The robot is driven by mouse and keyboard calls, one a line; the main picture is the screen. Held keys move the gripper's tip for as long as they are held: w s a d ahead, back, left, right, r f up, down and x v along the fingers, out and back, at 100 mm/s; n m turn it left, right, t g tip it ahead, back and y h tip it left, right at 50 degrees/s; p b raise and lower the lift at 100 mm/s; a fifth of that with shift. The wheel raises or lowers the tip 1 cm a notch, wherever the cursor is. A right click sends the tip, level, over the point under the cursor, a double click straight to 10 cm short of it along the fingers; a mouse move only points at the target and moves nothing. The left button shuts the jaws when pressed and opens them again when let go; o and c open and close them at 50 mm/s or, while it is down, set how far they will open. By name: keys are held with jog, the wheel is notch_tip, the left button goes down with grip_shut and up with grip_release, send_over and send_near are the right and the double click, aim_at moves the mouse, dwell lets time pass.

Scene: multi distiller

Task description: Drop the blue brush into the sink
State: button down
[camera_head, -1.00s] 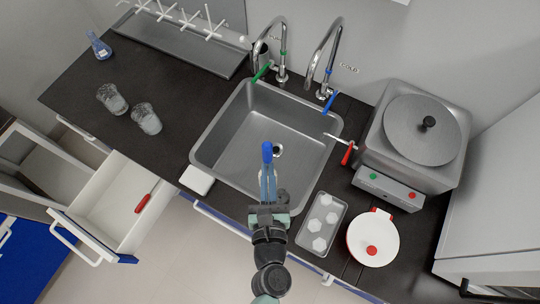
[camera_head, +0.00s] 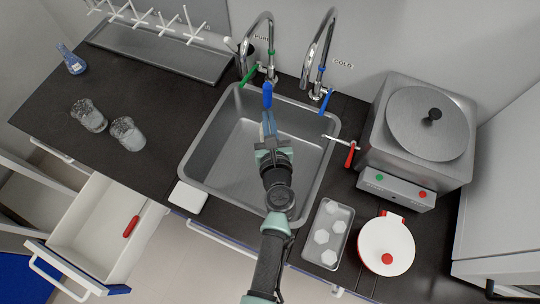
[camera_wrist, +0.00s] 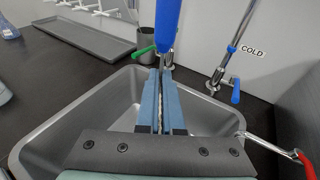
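The blue brush (camera_wrist: 167,28) stands upright in my gripper (camera_wrist: 157,100), which is shut on it in the wrist view. Its blue end also shows in the head view (camera_head: 267,93), and the rest of it is hidden by the fingers. My gripper (camera_head: 268,132) is over the basin of the grey metal sink (camera_head: 200,158), toward its far side. The sink's rim also shows in the wrist view (camera_wrist: 62,117). The exact height of the brush above the basin cannot be told.
Two taps with green (camera_head: 250,75) and blue (camera_head: 327,100) handles stand behind the sink. A red-handled tool (camera_head: 350,154) and a steel boiler (camera_head: 420,130) are to the right. Beakers (camera_head: 127,133), a drying rack (camera_head: 160,50) and an open drawer (camera_head: 95,230) are to the left.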

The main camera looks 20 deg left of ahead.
notch_tip(320, 180, down, 6)
jog(key=b, duration=0.5)
jog(key=shift+b, duration=0.4)
jog(key=c, duration=1)
grip_release()
jog(key=shift+s+d, duration=0.1)
jog(key=v, duration=1.2)
jog(key=shift+s+d+r, duration=0.15)
jog(key=shift+s+d, duration=0.05)
jog(key=shift+s, duration=0.15)
